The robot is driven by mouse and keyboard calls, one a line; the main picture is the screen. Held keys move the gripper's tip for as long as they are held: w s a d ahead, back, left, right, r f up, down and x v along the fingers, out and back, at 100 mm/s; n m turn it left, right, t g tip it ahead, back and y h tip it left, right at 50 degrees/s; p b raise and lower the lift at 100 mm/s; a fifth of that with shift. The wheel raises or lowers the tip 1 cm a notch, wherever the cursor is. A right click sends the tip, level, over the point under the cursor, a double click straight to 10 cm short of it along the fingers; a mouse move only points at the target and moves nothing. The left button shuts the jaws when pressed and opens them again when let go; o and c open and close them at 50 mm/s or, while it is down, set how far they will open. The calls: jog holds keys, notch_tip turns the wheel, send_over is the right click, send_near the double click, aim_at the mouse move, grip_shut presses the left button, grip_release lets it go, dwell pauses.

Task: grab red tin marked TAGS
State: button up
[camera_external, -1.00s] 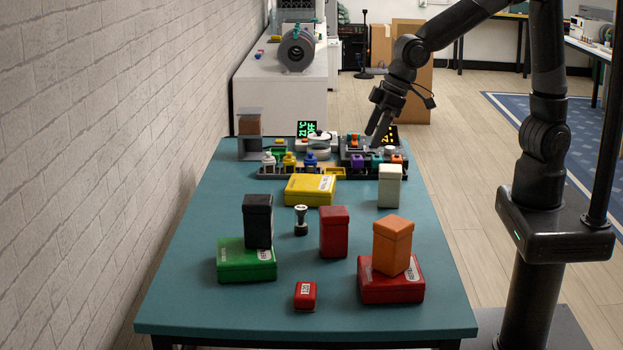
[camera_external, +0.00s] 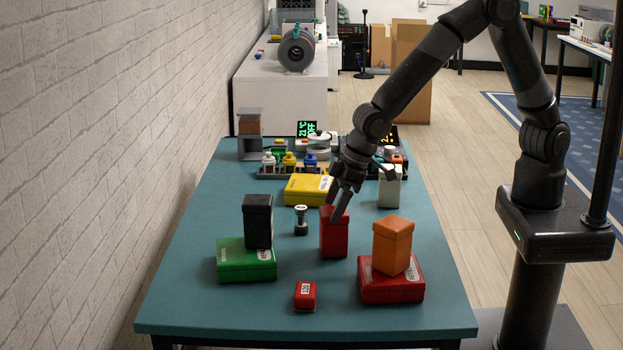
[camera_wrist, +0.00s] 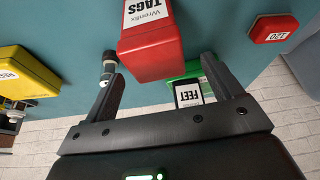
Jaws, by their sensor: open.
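The upright red tin marked TAGS (camera_external: 334,238) stands near the middle of the teal table. In the wrist view its red body and white TAGS label (camera_wrist: 150,45) show at the top centre. My gripper (camera_external: 337,206) is open and empty, tilted down at the top of this tin. In the wrist view my gripper (camera_wrist: 163,68) has one finger on each side of the tin's near end, with gaps visible. I cannot tell how far the fingers reach past the tin's edge.
Near the tin are a stamp-like black object (camera_external: 301,221), an orange tin (camera_external: 393,245) on a red box (camera_external: 391,290), a black tin (camera_external: 258,222) on a green box (camera_external: 246,264), and a small red 120 tin (camera_external: 305,295). A yellow box (camera_external: 309,190) and white tin (camera_external: 390,188) stand behind.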

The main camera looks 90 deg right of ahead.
aim_at(334, 232)
jog(key=f, duration=0.4)
jog(key=shift+w+d+f, duration=0.15)
jog(key=shift+w, duration=0.05)
jog(key=shift+w+f, duration=0.3)
jog(key=shift+f, duration=0.3)
jog(key=shift+c, duration=0.2)
jog(key=c, duration=1)
jog(key=shift+c, duration=0.5)
jog(key=shift+r, duration=0.15)
